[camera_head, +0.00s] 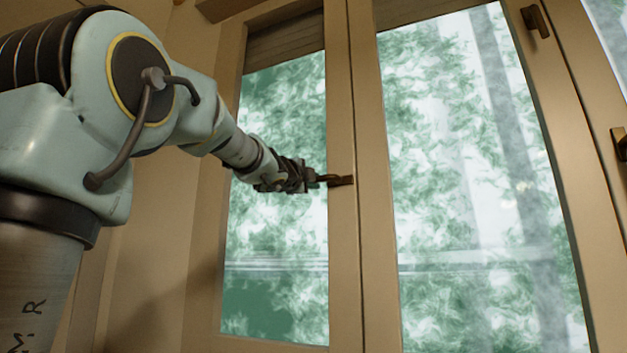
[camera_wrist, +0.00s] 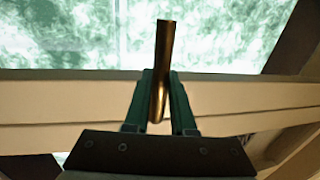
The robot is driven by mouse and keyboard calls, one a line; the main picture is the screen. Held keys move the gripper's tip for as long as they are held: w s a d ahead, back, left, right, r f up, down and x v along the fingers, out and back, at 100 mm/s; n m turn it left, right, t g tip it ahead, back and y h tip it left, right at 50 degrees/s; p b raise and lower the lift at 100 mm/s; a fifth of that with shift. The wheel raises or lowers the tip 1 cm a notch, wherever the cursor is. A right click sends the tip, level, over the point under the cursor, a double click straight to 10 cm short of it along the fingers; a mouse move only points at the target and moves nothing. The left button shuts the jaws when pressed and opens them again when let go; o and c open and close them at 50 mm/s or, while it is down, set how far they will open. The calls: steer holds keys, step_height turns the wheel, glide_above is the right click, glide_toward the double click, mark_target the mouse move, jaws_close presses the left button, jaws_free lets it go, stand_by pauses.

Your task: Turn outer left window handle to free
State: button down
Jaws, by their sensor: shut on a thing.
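The window handle (camera_head: 341,181) is a dark bronze lever on the stile at the right of the left window sash. In the head view it lies about level, across the stile. My gripper (camera_head: 318,179) reaches it from the left, in front of the left pane, and is shut on it. In the wrist view the handle (camera_wrist: 164,50) shows as a bronze bar between the two green fingers of my gripper (camera_wrist: 162,95), and its free part extends over the glass. The fingers hide part of the handle's sides.
The left window sash (camera_head: 338,90) is beige and looks closed against the sash beside it. Two more dark handles are on the frames to the right, one high up (camera_head: 536,20) and one at the right edge (camera_head: 620,142). A beige wall (camera_head: 160,240) stands left of the window.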

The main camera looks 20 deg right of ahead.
steer(key=shift+r+m, duration=0.2)
steer(key=shift+m, duration=0.1)
steer(key=c, duration=0.8)
jaws_free()
steer(key=shift+o, duration=0.2)
steer(key=b+v, duration=0.1)
steer(key=v, duration=0.9)
steer(key=shift+s+a, duration=0.25)
steer(key=shift+s, duration=0.05)
steer(key=shift+f, duration=0.2)
